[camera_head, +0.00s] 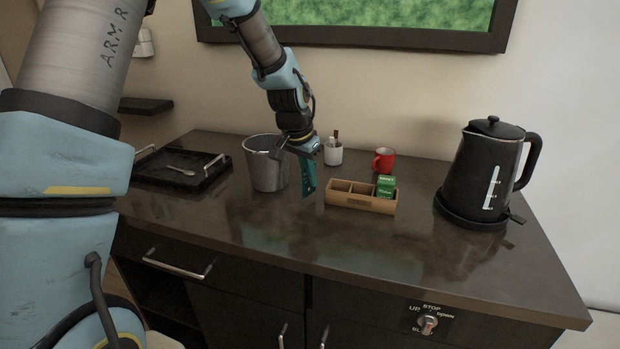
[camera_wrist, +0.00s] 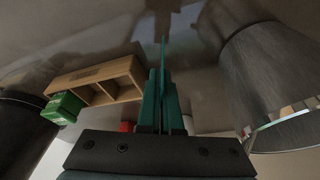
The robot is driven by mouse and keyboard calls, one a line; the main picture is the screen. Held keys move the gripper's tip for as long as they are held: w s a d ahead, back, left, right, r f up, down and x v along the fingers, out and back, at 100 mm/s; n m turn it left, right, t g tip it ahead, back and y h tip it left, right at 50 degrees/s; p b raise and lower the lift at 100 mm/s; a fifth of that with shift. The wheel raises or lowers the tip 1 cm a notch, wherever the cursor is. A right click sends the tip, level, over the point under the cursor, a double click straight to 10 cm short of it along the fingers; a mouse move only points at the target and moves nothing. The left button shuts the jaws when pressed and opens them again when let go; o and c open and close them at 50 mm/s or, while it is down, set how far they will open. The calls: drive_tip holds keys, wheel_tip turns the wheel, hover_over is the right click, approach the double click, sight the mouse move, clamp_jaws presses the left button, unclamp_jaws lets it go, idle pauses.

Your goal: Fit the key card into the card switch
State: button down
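My gripper (camera_head: 307,172) hangs over the counter between the metal bin and the wooden box, fingers pointing down. In the wrist view the teal fingers (camera_wrist: 162,100) are close together around a thin teal sheet, seen edge-on and reaching past the fingertips. This looks like the key card (camera_wrist: 163,52); its face is hidden in this view. The sheet is clear of the counter. A small white fixture (camera_head: 145,42) is on the wall at the upper left, partly behind my arm; I cannot tell if it is the card switch.
The metal bin (camera_head: 262,163) is close left of my gripper; the wooden box (camera_head: 345,199) with green packets is right. A red mug (camera_head: 384,160), white cup (camera_head: 333,155), black kettle (camera_head: 484,172) and black tray (camera_head: 165,180) stand around. The counter front (camera_head: 350,240) is clear.

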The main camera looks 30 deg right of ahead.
drive_tip(key=shift+f, duration=0.7)
